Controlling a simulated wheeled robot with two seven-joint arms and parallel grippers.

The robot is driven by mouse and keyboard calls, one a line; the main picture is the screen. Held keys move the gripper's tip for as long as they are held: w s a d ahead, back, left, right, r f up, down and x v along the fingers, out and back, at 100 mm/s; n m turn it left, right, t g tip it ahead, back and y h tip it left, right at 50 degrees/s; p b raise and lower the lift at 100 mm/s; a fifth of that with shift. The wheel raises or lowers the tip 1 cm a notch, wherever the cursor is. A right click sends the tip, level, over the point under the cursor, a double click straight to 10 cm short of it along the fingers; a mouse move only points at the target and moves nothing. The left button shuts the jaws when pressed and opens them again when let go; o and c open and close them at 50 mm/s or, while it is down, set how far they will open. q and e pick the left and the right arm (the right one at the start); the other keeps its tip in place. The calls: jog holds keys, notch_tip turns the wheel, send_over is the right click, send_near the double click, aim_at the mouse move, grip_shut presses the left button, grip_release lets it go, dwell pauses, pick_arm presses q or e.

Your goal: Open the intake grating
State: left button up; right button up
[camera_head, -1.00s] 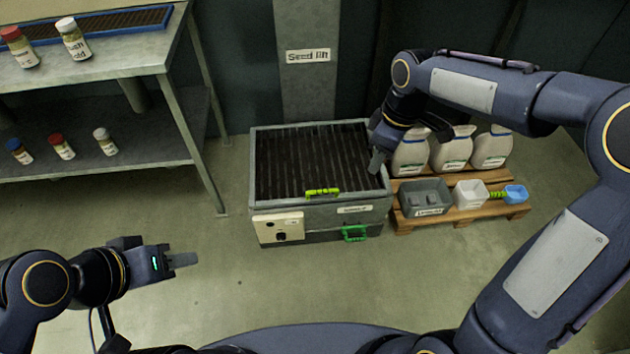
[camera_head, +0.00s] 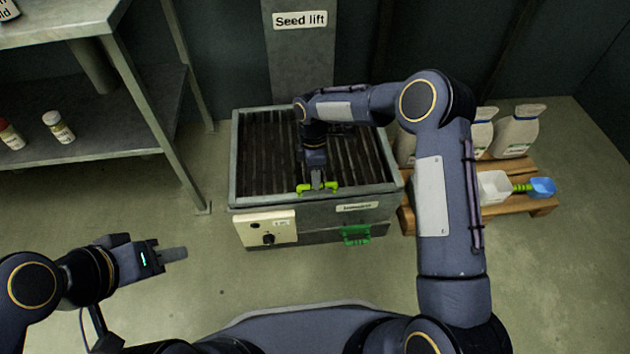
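The intake grating (camera_head: 265,160) is a panel of dark slats set in the top of a grey metal box (camera_head: 300,214). It lies flat in its frame. A yellow-green handle (camera_head: 303,188) sits at the grating's front edge. My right gripper (camera_head: 317,184) points down at this handle, with its fingertips at the handle's middle. The fingers hide part of the handle, and I cannot tell whether they are closed on it. My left gripper (camera_head: 174,254) is over the floor at the lower left, away from the box. Its fingers appear as one block, with nothing seen in them.
The box front has a cream control panel (camera_head: 266,229) with a dark knob and a green handle (camera_head: 356,234). A pallet (camera_head: 541,206) with bags and a blue scoop (camera_head: 542,187) stands right. A metal shelf table (camera_head: 60,22) stands left. Floor in front is clear.

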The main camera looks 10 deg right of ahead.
jog(key=shift+s+f, duration=0.2)
jog(key=shift+f, duration=0.7)
grip_shut()
